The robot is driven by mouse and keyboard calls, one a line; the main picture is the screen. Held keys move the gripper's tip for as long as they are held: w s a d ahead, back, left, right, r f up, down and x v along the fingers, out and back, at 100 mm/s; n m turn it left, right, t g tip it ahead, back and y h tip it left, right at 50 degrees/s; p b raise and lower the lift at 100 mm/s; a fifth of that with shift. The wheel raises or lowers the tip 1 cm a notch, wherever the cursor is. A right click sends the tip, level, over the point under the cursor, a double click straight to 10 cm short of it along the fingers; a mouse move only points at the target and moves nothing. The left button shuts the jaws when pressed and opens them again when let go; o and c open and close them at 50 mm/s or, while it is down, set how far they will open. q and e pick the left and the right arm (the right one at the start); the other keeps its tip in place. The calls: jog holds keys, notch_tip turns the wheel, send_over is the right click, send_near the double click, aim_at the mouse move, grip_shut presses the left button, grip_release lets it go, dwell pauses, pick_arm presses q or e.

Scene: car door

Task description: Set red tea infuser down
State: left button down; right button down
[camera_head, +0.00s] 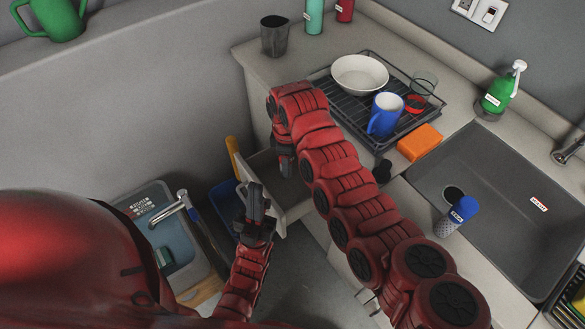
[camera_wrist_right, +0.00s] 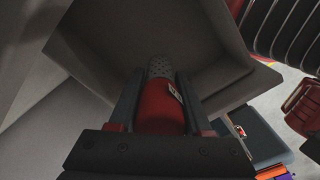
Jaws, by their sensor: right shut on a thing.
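The red tea infuser (camera_wrist_right: 160,108) lies between the fingers of my right gripper (camera_wrist_right: 160,110) in the right wrist view. It has a red body with a white label and a grey perforated end pointing away from the gripper. My right gripper is shut on it, over a pale open drawer (camera_wrist_right: 215,80). I cannot tell whether the infuser touches the drawer. In the head view my right gripper (camera_head: 285,158) hangs over the open drawer (camera_head: 262,163), and the infuser is hidden. My left gripper (camera_head: 256,203) is at the drawer's front; its opening is unclear.
A drying rack (camera_head: 345,107) holds a white bowl (camera_head: 360,75), a blue mug (camera_head: 385,113) and a glass (camera_head: 424,83). An orange sponge (camera_head: 419,142) lies beside the rack. A lower basin (camera_head: 170,240) is at left.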

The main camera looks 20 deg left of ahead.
notch_tip(320, 180, down, 5)
jog(key=shift+p, duration=0.3)
jog(key=shift+f, duration=0.1)
jog(key=shift+f, duration=0.15)
jog(key=shift+c, duration=1.7)
grip_release()
